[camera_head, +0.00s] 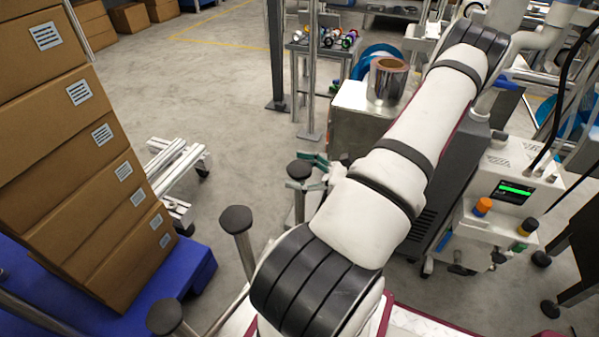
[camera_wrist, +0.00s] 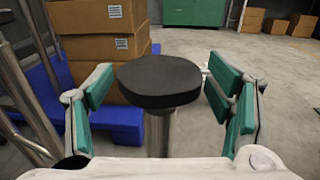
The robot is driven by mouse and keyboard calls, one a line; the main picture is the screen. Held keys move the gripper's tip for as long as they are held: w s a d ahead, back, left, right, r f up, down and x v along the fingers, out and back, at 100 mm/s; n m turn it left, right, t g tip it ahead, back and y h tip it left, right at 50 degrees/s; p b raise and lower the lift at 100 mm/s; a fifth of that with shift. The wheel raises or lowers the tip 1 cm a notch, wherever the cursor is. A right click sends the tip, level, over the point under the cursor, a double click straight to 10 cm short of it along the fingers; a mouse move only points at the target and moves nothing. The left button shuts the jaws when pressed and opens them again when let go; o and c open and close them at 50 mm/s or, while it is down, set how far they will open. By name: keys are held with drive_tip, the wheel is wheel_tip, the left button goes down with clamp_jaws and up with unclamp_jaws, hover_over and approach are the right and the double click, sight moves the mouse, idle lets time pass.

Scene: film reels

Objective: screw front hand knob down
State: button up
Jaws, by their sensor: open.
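A round black knob (camera_wrist: 160,80) on a metal post (camera_wrist: 159,135) stands upright between the fingers of my gripper (camera_wrist: 157,92) in the wrist view. The teal finger pads are spread on either side of it, with a visible gap on each side. In the head view, this knob (camera_head: 299,169) shows past my arm, with my gripper (camera_head: 308,173) around it. Two similar black knobs on posts, one at the middle (camera_head: 236,219) and one at the lower left (camera_head: 165,317), stand apart from my gripper. The lower ends of the posts are partly hidden.
Stacked cardboard boxes (camera_head: 75,150) stand on a blue base (camera_head: 200,268) at the left. A metal cabinet (camera_head: 355,135) carries a shiny reel (camera_head: 387,80) behind my arm. A machine with a green display (camera_head: 514,191) stands at the right. Open floor (camera_head: 225,110) lies beyond.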

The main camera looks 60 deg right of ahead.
drive_tip(key=shift+c, duration=0.3)
drive_tip(key=c, duration=1.1)
drive_tip(key=shift+m+h+p, duration=0.3)
drive_tip(key=shift+h, duration=0.2)
drive_tip(key=m+h+p, duration=0.1)
drive_tip(key=m+h, duration=0.1)
drive_tip(key=h, duration=0.1)
drive_tip(key=shift+r+m+h+p, duration=0.1)
drive_tip(key=shift+m+h+p, duration=0.2)
drive_tip(key=shift+p, duration=0.1)
drive_tip(key=shift+m+g+h+p, duration=0.5)
drive_tip(key=shift+m+h, duration=0.6)
drive_tip(key=shift+h, duration=0.65)
drive_tip(key=shift+m+g+h+p, duration=0.5)
drive_tip(key=shift+m+h, duration=0.6)
drive_tip(key=shift+h, duration=0.65)
drive_tip(key=o, duration=1.2)
drive_tip(key=shift+c, duration=0.2)
